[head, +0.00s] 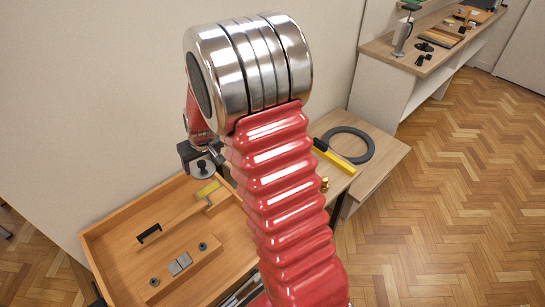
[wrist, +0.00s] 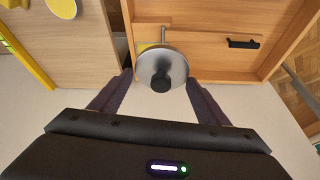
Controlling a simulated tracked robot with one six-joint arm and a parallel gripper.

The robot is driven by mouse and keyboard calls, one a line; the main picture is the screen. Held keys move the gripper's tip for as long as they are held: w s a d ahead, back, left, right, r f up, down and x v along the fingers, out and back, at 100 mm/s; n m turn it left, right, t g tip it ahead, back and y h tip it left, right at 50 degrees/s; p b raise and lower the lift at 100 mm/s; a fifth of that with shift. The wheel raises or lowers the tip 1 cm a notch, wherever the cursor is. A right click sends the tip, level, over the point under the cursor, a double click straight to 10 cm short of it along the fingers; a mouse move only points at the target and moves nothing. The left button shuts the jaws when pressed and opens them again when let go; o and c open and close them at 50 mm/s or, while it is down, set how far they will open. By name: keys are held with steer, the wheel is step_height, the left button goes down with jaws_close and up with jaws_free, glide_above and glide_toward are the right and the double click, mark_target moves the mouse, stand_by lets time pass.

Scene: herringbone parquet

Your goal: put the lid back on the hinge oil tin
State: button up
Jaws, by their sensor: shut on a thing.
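A round grey metal lid with a black knob (wrist: 160,62) is between the fingertips of my gripper (wrist: 159,78) in the wrist view. I cannot clearly make out the hinge oil tin. A yellow round thing (wrist: 63,7) is cut off at the top left of the wrist view, and I cannot tell whether it is the tin.
A wooden tray (head: 123,259) with raised edges holds a black handle (head: 149,233) and grey metal plates (head: 180,263). The side table carries a black ring (head: 367,147), a yellow-and-black tool (head: 340,161) and a small brass piece (head: 324,184). A workbench (head: 385,50) stands behind.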

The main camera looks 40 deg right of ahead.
steer(key=s+d+f+m, duration=0.1)
steer(key=d+f, duration=0.2)
steer(key=d, duration=0.5)
steer(key=s+d+f+m, duration=0.1)
steer(key=d+f, duration=0.3)
steer(key=d, duration=0.5)
steer(key=s+d+f+m+h, duration=0.1)
steer(key=s+d+f, duration=0.2)
steer(key=d, duration=0.6)
steer(key=shift+f, duration=0.65)
steer(key=shift+f, duration=0.15)
steer(key=shift+f, duration=3)
steer(key=shift+f, duration=0.1)
steer(key=o, duration=1.1)
steer(key=shift+o, duration=0.6)
